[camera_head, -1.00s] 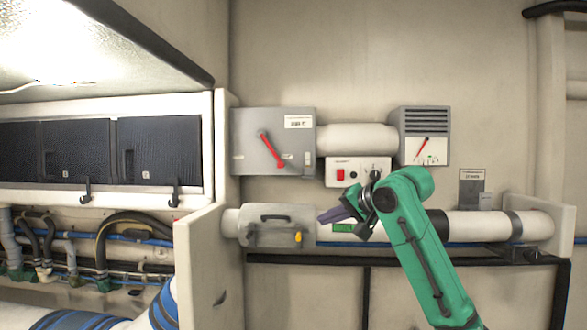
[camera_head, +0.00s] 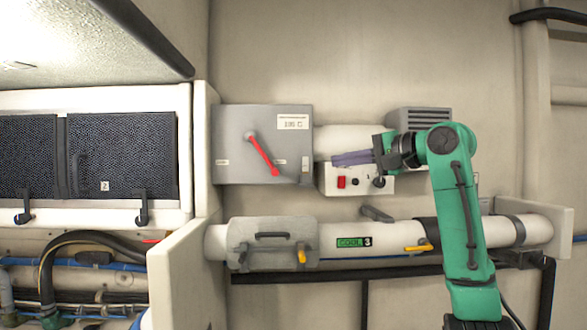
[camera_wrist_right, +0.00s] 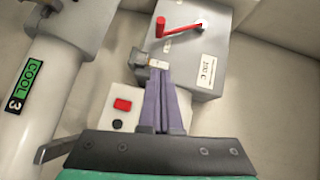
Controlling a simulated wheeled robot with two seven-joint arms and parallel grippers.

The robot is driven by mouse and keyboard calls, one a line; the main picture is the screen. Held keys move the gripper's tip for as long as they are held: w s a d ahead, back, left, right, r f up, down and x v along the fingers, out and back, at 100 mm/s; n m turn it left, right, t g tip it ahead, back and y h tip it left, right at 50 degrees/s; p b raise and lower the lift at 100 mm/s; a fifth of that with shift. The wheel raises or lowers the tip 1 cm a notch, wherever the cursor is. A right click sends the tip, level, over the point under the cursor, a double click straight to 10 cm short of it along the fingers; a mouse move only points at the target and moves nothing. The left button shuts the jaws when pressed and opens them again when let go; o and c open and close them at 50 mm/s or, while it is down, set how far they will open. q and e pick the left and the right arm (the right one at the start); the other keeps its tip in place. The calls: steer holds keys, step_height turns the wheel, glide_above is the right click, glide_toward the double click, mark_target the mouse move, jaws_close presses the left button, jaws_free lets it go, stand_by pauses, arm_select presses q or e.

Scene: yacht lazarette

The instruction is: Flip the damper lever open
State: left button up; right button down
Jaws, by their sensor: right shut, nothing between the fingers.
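The damper lever (camera_head: 263,155) is a red bar on the front of a grey box (camera_head: 230,170). Its pivot is at the upper left and it slants down to the right. In the right wrist view the lever (camera_wrist_right: 178,27) shows at the top, beyond my fingers. My right gripper (camera_head: 334,160) has purple fingers, shut and empty, pointing left in front of the white duct, right of the box and apart from the lever. In the right wrist view the shut fingers (camera_wrist_right: 158,74) point up toward the box. My left gripper is not in view.
A small white panel (camera_head: 326,184) with a red switch and black knob sits under the right fingers. A white pipe (camera_head: 395,236) marked COOL 3 runs below, with a clamped grey cover (camera_head: 243,230) and yellow levers. A vented grey box (camera_head: 418,115) is partly hidden by my right arm.

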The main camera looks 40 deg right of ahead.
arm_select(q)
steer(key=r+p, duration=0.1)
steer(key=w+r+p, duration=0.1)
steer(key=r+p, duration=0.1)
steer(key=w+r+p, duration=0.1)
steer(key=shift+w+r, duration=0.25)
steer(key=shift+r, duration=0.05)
arm_select(e)
steer(key=w+a+f, duration=0.1)
steer(key=w+a, duration=0.1)
steer(key=w, duration=0.4)
steer(key=w+a+f, duration=0.1)
steer(key=w+a, duration=0.1)
steer(key=w, duration=0.5)
steer(key=shift+a+f, duration=0.25)
steer(key=shift+s, duration=0.1)
steer(key=shift+d, duration=0.1)
